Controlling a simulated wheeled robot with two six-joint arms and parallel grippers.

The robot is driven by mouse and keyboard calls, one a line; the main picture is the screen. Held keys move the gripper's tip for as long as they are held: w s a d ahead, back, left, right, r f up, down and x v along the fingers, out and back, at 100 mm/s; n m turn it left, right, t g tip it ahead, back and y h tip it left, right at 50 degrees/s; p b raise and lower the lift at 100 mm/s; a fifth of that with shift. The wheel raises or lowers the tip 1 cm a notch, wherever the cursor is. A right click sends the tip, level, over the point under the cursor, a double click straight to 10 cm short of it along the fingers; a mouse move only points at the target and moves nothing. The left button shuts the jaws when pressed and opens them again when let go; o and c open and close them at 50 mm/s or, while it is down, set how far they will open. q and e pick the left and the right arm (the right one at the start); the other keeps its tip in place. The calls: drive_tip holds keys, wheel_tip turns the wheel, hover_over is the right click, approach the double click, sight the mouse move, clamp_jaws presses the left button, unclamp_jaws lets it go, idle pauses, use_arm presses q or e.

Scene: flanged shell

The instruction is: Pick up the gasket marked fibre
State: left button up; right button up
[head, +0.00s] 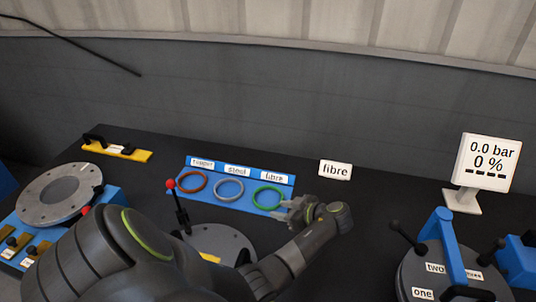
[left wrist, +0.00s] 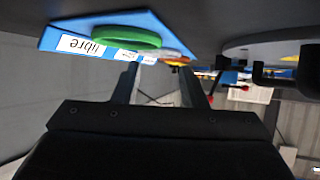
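The green ring gasket (head: 268,197) lies on a blue board (head: 240,203), at its right end, below a white label reading fibre (head: 272,178). A grey ring (head: 229,189) under the steel label and a red-brown ring (head: 192,182) lie to its left. My left gripper (head: 285,208) is close to the green ring's right side, and no hold on it shows. In the left wrist view the fingers (left wrist: 163,88) stand apart with nothing between them. The green ring (left wrist: 127,37) and fibre label (left wrist: 82,46) appear beyond them, upside down. My right gripper is not in view.
A separate fibre card (head: 335,170) stands right of the board. A red-knobbed lever (head: 178,205) rises just in front of the board. A pressure display (head: 486,163) and blue-handled round fixture (head: 447,262) are at right. A flanged disc (head: 59,195) is at left.

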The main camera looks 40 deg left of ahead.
sight(260, 205)
use_arm(q)
drive_tip(key=x, duration=0.3)
drive_tip(key=shift+a+f+p, duration=0.1)
drive_tip(key=shift+a+p, duration=0.35)
drive_tip(key=shift+p, duration=0.05)
drive_tip(key=p+x, duration=0.1)
drive_tip(key=x, duration=0.2)
drive_tip(key=shift+a+f, duration=0.4)
drive_tip(key=shift+a, duration=0.15)
clamp_jaws()
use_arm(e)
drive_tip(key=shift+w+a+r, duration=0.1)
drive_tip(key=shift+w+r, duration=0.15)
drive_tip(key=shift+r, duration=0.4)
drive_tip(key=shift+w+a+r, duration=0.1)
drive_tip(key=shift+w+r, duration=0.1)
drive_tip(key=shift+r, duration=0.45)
